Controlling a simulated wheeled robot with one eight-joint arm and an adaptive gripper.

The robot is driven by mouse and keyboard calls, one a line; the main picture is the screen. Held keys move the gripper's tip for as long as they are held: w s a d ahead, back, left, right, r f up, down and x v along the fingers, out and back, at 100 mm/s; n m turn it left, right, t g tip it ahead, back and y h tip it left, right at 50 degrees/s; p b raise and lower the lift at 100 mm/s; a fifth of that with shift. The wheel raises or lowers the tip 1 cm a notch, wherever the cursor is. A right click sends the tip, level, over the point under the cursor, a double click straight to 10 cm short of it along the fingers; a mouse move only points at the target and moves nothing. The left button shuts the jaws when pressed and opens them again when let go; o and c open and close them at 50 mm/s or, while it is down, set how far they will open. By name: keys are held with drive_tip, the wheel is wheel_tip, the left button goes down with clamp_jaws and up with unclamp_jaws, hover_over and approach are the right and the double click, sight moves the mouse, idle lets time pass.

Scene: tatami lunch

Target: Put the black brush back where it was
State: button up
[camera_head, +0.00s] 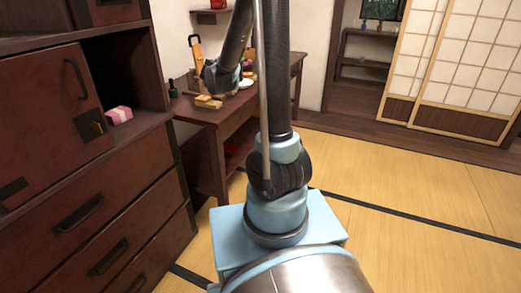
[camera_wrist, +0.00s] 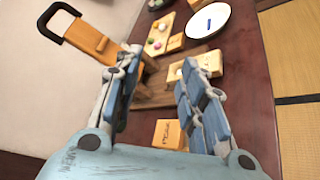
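My gripper (camera_wrist: 158,72) is open in the wrist view, with its two blue-padded fingers apart and nothing held between them. It is above the dark red-brown table (camera_wrist: 240,110). In the head view my gripper (camera_head: 222,82) hangs over the table near the wall. A small dark upright object (camera_head: 172,89) stands at the table's left end in the head view; I cannot tell whether it is the black brush. No black brush is clearly recognisable in the wrist view.
The table holds an orange-brown stand with a black handle (camera_wrist: 90,40), a white plate with a blue mark (camera_wrist: 222,20), small wooden trays (camera_wrist: 205,62) and a wooden box (camera_wrist: 168,134). A dark cabinet (camera_head: 90,200) stands left. The tatami floor (camera_head: 400,180) at right is clear.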

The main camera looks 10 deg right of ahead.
drive_tip(key=s+d+f+m+g, duration=0.1)
drive_tip(key=s+d+m+g, duration=0.1)
drive_tip(key=s+d+m, duration=0.35)
drive_tip(key=s+d+f+m+g+h, duration=0.1)
drive_tip(key=s+d+m+g, duration=0.15)
drive_tip(key=s, duration=0.55)
drive_tip(key=s+d+f+m+g, duration=0.1)
drive_tip(key=s+d+m+g, duration=0.2)
drive_tip(key=s, duration=0.4)
drive_tip(key=s+a+f+m+g+y, duration=0.1)
drive_tip(key=s+f+m, duration=0.2)
drive_tip(key=s, duration=0.6)
drive_tip(key=s+f+m+g+y, duration=0.1)
drive_tip(key=s+f+m, duration=0.3)
drive_tip(key=s, duration=0.5)
drive_tip(key=s+a+f+m+g+y, duration=0.1)
drive_tip(key=s+f+m+g, duration=0.2)
drive_tip(key=s, duration=0.6)
drive_tip(key=shift+a+f+m+y, duration=0.3)
drive_tip(key=shift+f+m, duration=0.05)
drive_tip(key=shift+m, duration=0.65)
drive_tip(key=shift+w+f, duration=0.2)
drive_tip(key=shift+w, duration=0.3)
